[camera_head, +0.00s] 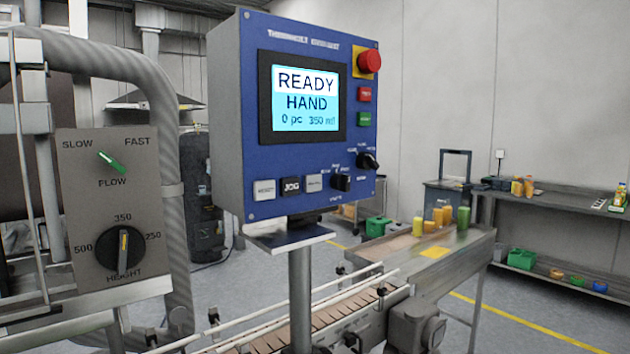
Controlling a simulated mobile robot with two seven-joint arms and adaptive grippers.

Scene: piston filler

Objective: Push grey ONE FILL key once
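The blue control panel (240,130) stands on a grey post, its face turned a little to the right. Its screen (303,97) reads READY, HAND, 0 pc and 350 ml. Along the lower left of the face sit a pale key (264,190), a black JOG key (291,187) and a grey key (315,183). The lettering on the pale and grey keys is too small to read surely, so I cannot tell for certain which is ONE FILL. Neither of my grippers is in view.
A red stop button (369,62), a red key (364,94), a green key (364,119) and two black knobs share the panel. A plate with FLOW and HEIGHT dials (112,210) stands left. A conveyor (320,318) runs below. Space before the panel face looks clear.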

